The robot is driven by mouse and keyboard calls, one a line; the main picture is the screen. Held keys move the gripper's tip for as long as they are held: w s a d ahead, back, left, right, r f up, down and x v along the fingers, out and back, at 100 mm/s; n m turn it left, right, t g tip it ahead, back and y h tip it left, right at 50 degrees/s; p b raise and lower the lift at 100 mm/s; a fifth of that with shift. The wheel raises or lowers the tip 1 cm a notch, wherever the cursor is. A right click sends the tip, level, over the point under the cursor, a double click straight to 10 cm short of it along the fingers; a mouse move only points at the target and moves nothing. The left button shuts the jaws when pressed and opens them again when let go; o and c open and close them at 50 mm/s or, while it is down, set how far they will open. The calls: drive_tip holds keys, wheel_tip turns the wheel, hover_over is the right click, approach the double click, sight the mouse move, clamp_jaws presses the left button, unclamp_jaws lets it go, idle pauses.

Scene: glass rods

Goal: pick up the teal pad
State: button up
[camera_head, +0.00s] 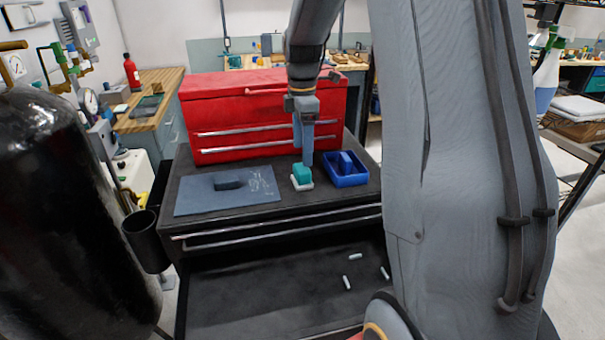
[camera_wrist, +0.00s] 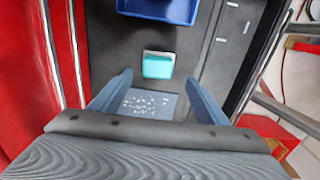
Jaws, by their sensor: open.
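The teal pad (camera_head: 301,171) sits on a small white base (camera_head: 301,184) on top of the black tool cabinet, between a blue-grey mat and a blue tray. The teal pad also shows in the wrist view (camera_wrist: 158,66), ahead of the fingertips and between their lines. My gripper (camera_head: 305,158) points down, its fingertips close to the pad in the head view. In the wrist view my gripper (camera_wrist: 158,82) has its two blue fingers wide apart with nothing between them. I cannot tell the exact height gap between fingertips and pad.
The blue tray (camera_head: 349,180) with a blue block in it stands just right of the pad. The mat (camera_head: 205,199) with a dark block (camera_head: 229,184) lies left. A red tool chest (camera_head: 262,113) rises behind. Several small white rods lie on the lower dark surface (camera_head: 270,295).

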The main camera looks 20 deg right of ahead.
sight(302, 168)
drive_tip(key=shift+w+d, duration=0.2)
drive_tip(key=shift+f+n, duration=0.3)
drive_tip(key=shift+f, duration=0.1)
drive_tip(key=shift+a+f+p, duration=0.15)
drive_tip(key=shift+f+p, duration=1.4)
drive_tip(key=shift+f, duration=1.9)
drive_tip(key=shift+c, duration=0.5)
drive_tip(key=c, duration=1.1)
